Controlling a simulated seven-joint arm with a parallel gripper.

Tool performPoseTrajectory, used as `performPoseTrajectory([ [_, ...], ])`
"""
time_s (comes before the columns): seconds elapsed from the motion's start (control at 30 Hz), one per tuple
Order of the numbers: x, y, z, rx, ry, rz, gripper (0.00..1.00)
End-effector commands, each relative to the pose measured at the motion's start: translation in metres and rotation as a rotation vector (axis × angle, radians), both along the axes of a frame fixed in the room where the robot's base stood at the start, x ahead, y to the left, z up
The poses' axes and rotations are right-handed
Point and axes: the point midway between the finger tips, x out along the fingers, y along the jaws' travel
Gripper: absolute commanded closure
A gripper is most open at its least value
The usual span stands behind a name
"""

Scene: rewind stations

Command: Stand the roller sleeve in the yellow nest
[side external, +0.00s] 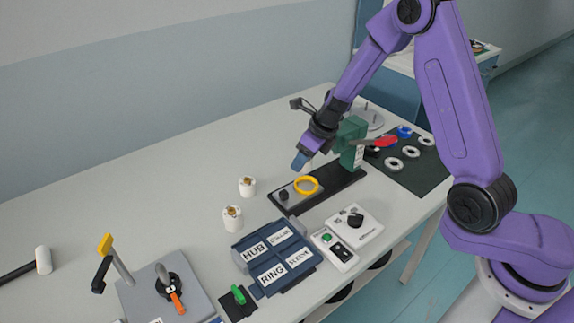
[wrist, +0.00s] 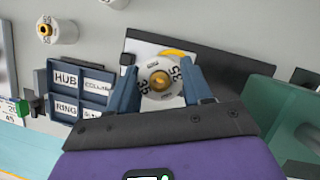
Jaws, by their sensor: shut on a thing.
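My gripper (side external: 303,162) is above the black press base on the bench. In the wrist view its two blue fingers (wrist: 161,88) are shut on the roller sleeve (wrist: 152,97), a white cylinder with a gold core and dark printed digits on its top face. The yellow nest (side external: 307,185) is a ring on the base, just below my gripper. In the wrist view only an arc of the nest (wrist: 178,53) shows past the sleeve. The sleeve's lower end is mostly hidden, so I cannot tell whether it touches the nest.
A green press column (side external: 351,140) with a red lever stands close right of my gripper. Two similar white rolls (side external: 247,187) (side external: 232,218) stand to the left. A blue labelled bin (side external: 275,255) and a control box (side external: 354,222) are in front. A dark mat (side external: 415,172) holds several rings.

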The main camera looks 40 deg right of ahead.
Motion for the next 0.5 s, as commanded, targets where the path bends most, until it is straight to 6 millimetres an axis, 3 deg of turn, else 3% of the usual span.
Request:
performPoseTrajectory([
  [0.13, -0.0008, -0.0124, -0.0013, 0.000, 0.000, -0.052, 0.81],
  [0.5, -0.0008, -0.0142, -0.0014, 0.000, -0.001, -0.060, 0.81],
])
